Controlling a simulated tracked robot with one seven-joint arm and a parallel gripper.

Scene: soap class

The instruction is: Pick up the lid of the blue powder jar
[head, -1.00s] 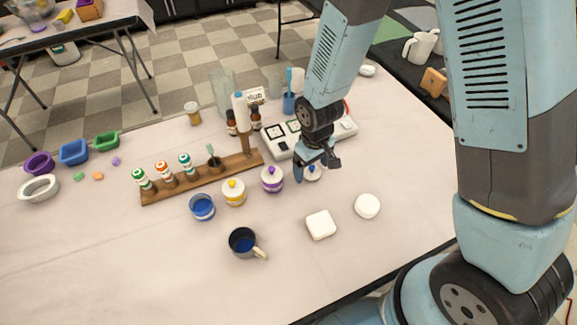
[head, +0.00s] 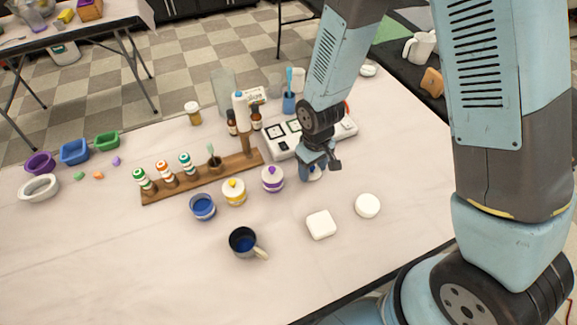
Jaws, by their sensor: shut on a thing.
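My gripper (head: 318,169) points down at the table, right of the purple-knobbed jar (head: 272,179), and is shut on the lid of the blue powder jar (head: 315,175). Only a white edge of the lid shows below the fingers; its blue knob is hidden. I cannot tell whether the lid touches the surface under it. An open jar with blue contents (head: 203,207) stands at the left end of the jar row, beside the lidded yellow-knobbed jar (head: 234,192).
A wooden rack (head: 205,178) with several bottles and a white scale-like device (head: 283,140) stand behind. A mug (head: 243,241), a square white block (head: 321,224) and a round white piece (head: 367,205) lie in front. The table's front left is clear.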

